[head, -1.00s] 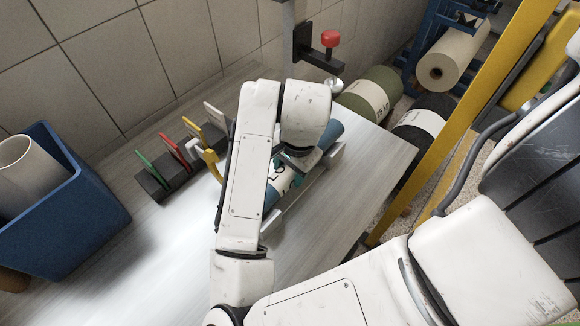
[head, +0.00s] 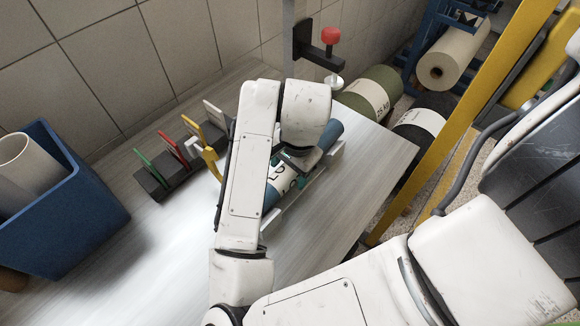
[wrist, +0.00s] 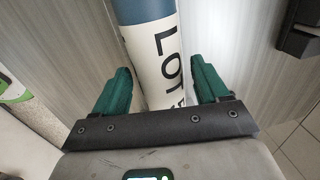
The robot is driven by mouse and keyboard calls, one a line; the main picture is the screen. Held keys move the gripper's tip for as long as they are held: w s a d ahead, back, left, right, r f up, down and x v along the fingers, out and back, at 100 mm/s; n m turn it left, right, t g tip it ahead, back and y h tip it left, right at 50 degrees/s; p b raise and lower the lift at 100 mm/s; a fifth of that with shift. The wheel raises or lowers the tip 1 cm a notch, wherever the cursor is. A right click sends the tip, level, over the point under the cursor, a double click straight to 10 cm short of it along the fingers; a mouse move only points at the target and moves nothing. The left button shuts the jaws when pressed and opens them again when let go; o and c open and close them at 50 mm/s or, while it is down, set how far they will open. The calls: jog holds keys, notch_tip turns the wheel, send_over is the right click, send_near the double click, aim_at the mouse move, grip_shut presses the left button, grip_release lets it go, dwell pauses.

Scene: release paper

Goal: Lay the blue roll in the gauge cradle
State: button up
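The blue roll (head: 271,196), with a white label reading "LOT", lies lengthwise under my gripper, low along the pale gauge cradle (head: 337,154). The cradle's pale edge shows along the roll's right side; my arm hides much of both, so I cannot tell how fully the roll is seated. In the wrist view, the roll (wrist: 150,55) runs between the green fingers of my gripper (wrist: 163,85). A narrow gap shows on each side of it, so the gripper is open around the roll. It also shows in the head view (head: 289,168).
A black rack (head: 153,184) with green, red, yellow and white upright pieces stands left of my arm. A blue bin (head: 75,225) holding a white tube is at the far left. A red-knobbed bracket (head: 328,40) stands behind. The table's right part (head: 365,165) is clear.

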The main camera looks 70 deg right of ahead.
jog(key=shift+o, duration=0.7)
notch_tip(320, 180, up, 11)
jog(key=s+p, duration=0.1)
jog(key=p, duration=0.1)
jog(key=shift+s+a+f, duration=0.15)
jog(key=shift+s+a, duration=0.05)
jog(key=shift+s, duration=0.1)
